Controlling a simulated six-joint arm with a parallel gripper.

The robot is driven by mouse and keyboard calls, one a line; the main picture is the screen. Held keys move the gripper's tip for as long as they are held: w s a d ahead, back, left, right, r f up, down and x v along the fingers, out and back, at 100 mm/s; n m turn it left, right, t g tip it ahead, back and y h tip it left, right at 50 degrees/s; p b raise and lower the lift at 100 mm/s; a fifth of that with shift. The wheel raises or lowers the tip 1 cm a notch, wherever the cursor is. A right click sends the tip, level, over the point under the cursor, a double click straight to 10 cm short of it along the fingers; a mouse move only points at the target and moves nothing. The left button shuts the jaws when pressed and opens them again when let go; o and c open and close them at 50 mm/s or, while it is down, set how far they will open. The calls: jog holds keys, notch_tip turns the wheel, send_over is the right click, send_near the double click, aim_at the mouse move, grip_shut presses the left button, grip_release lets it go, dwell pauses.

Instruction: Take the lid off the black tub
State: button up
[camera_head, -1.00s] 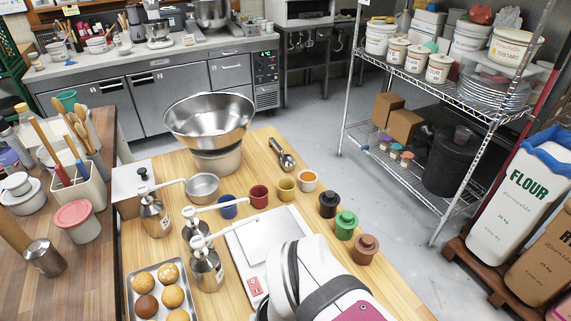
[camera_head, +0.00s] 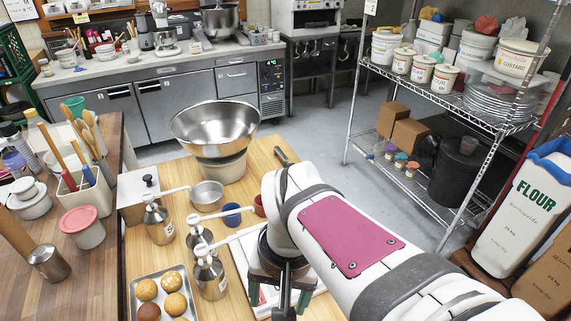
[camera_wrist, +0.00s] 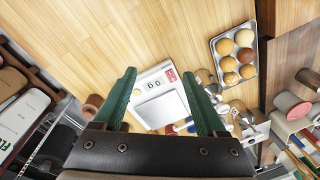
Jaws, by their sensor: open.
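In the head view my gripper (camera_head: 284,298) hangs over the white scale. A brown tub (camera_wrist: 92,102) shows just left of the left finger in the wrist view. The white scale (camera_wrist: 153,82) lies between the fingers, below them.
A bun tray (camera_head: 134,296), pump bottles (camera_head: 160,226) and a steel bowl on a pot (camera_head: 215,125) stand left of and behind my arm. A blue cup (camera_head: 232,214) is close to it. Bare tabletop (camera_wrist: 120,35) shows in the wrist view. A wire shelf (camera_head: 450,98) stands right.

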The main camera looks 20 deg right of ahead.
jog(key=w+d+f+m+t+h, duration=0.1)
jog(key=w+d+f+h, duration=0.1)
jog(key=w+d, duration=1)
jog(key=w+d+f+m+t+h, duration=0.1)
jog(key=w+d+m+h, duration=0.1)
jog(key=w+d, duration=1)
jog(key=x, duration=0.5)
jog(key=d+x, duration=0.1)
jog(key=x, duration=0.9)
jog(key=shift+s+d+f, duration=0.1)
jog(key=shift+d+f, duration=0.15)
grip_shut()
